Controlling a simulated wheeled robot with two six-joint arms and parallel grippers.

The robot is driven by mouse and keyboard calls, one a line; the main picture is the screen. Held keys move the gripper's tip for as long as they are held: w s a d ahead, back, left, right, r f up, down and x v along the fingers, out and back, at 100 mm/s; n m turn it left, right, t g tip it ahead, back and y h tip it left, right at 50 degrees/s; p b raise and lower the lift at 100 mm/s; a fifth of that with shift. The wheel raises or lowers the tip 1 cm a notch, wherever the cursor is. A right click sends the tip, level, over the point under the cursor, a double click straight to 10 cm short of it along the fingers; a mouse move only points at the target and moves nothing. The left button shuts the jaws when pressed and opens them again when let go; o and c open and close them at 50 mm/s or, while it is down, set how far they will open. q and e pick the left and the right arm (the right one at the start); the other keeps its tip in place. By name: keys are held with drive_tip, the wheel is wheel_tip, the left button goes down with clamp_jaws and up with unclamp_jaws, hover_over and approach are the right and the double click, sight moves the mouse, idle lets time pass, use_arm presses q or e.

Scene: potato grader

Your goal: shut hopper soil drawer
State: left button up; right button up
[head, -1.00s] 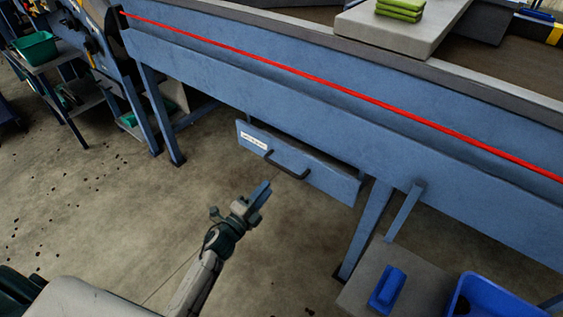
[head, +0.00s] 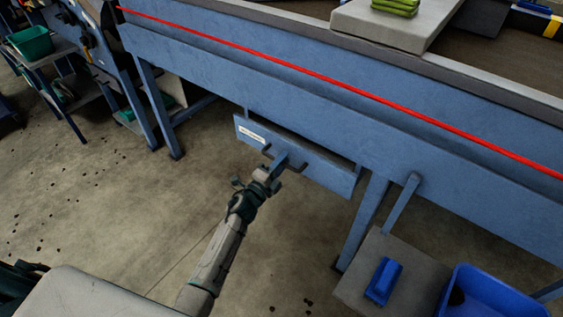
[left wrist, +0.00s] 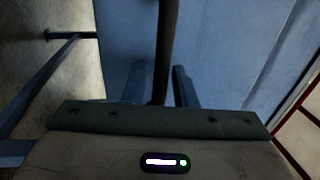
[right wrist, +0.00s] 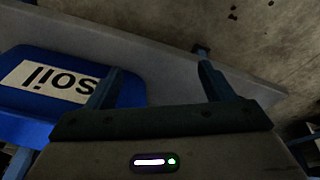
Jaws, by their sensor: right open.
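The soil drawer (head: 325,175) is a blue front with a white label and a dark handle (head: 268,150), under the blue hopper frame. A dark gap shows behind its top edge, so it stands a little out. My left gripper (head: 287,160) is at the handle. In the left wrist view its fingers (left wrist: 160,85) are partly apart with the dark handle bar (left wrist: 167,40) between them; whether they press on it I cannot tell. My right gripper (right wrist: 160,85) is open and empty, above a blue bin labelled "soil" (right wrist: 125,95). It is outside the head view.
A blue bin (head: 460,275) and a blue brush-like item (head: 383,281) are on a grey stand (head: 350,290) at lower right. A hopper leg (head: 362,225) stands right of the drawer. A green crate (head: 30,42) is far left.

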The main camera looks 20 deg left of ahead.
use_arm(q)
clamp_jaws()
use_arm(e)
drive_tip(key=shift+f, duration=0.1)
use_arm(q)
drive_tip(key=x, duration=0.2)
drive_tip(key=b+x, duration=0.1)
drive_tip(key=x, duration=0.1)
drive_tip(key=shift+w+f, duration=0.15)
drive_tip(key=shift+f, duration=0.3)
drive_tip(key=shift+r, duration=0.15)
unclamp_jaws()
drive_tip(key=shift+o, duration=1.3)
drive_tip(key=shift+w, duration=0.1)
use_arm(e)
drive_tip(key=v, duration=0.4)
drive_tip(key=shift+w, duration=0.2)
